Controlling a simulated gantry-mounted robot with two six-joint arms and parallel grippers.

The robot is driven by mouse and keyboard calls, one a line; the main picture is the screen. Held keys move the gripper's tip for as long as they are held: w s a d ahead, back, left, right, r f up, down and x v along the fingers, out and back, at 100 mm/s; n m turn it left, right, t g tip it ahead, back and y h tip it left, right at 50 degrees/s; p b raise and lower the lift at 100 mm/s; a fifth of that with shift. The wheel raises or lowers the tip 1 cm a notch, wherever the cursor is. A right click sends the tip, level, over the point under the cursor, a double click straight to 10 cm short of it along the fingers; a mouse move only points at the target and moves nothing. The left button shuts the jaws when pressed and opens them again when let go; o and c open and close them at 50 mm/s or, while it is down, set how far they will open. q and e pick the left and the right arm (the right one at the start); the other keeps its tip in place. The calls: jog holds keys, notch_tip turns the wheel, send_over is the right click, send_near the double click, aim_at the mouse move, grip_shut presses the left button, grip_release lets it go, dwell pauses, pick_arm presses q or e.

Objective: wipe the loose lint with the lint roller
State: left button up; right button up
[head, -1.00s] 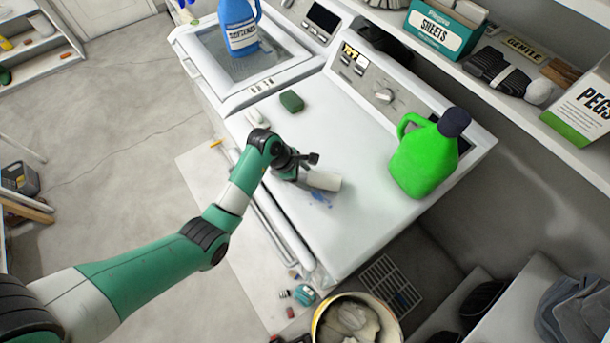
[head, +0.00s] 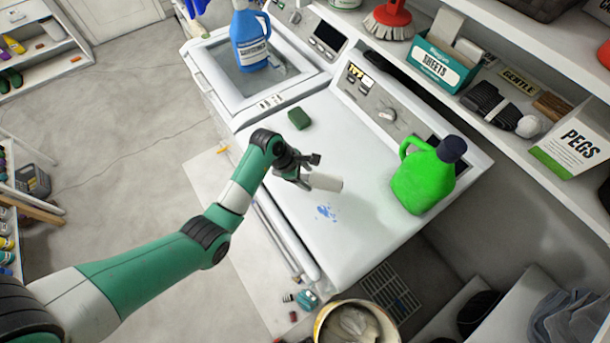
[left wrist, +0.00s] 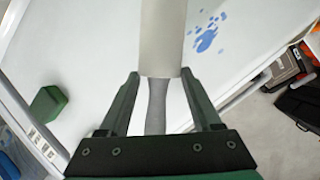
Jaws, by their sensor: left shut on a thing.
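My left gripper (head: 304,172) is shut on the grey handle (left wrist: 156,105) of the lint roller. The lint roller's white cylinder (head: 326,182) points to the right above the white appliance top; it also shows in the left wrist view (left wrist: 162,38), reaching out past the fingers. The loose lint (head: 327,213) is a patch of blue specks on the appliance top, just below the roller in the head view. In the left wrist view the lint (left wrist: 207,32) lies right of the roller, uncovered. The exact gap between roller and surface is hard to tell. My right gripper is not in view.
A green jug (head: 424,182) stands on the appliance top, right of the roller. A dark green block (head: 299,118) lies farther back. A blue bottle (head: 249,42) stands on the neighbouring machine. A bucket (head: 322,322) sits below the front edge. The surface around the lint is clear.

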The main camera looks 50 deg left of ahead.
pick_arm(q)
jog(key=shift+r, duration=0.95)
